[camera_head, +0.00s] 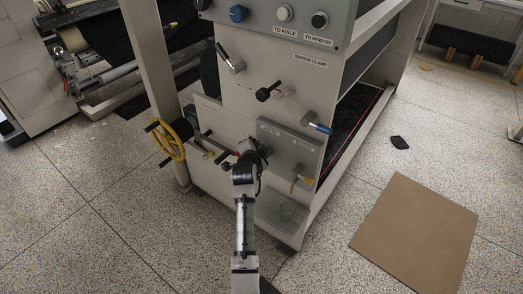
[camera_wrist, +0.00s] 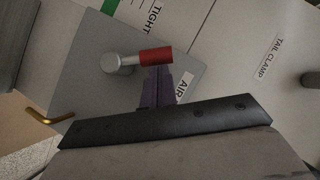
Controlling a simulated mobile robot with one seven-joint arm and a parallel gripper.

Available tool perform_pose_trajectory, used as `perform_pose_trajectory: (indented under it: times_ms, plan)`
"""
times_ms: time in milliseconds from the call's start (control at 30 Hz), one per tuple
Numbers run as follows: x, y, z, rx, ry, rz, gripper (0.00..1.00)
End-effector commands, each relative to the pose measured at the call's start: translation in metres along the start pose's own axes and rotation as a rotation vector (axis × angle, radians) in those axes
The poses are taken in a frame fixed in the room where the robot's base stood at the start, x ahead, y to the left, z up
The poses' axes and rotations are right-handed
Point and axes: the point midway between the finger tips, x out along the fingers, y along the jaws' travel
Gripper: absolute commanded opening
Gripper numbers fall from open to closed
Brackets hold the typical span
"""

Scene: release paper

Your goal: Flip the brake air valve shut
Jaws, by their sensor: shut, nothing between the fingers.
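The air valve shows in the wrist view as a red handle (camera_wrist: 156,56) on a round silver pivot (camera_wrist: 118,64), mounted on a grey plate (camera_wrist: 85,70). The handle points right in that view, towards the side of the TAIL CLAMP label. An AIR label (camera_wrist: 184,87) is partly hidden beside my fingers. My gripper (camera_wrist: 158,72) is shut and empty, its dark purple fingers just below the red handle. I cannot tell whether they touch it. In the head view my gripper (camera_head: 258,150) is in front of the machine's grey box (camera_head: 298,150); the red handle cannot be made out there.
A brass fitting (camera_wrist: 50,117) sticks out at the plate's edge. In the head view, a blue-handled lever (camera_head: 317,127) is right of my gripper, a black-handled lever (camera_head: 268,91) above it, and a yellow handwheel (camera_head: 167,140) left. Cardboard (camera_head: 418,235) lies on the floor at right.

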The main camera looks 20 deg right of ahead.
Motion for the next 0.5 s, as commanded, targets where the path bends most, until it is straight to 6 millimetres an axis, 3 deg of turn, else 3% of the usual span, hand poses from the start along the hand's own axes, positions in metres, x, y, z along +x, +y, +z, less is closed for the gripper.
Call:
perform_pose_trajectory:
  times_ms: [500]
  plan:
    - [0.02,-0.01,0.029,-0.408,-0.001,0.272,0.0]
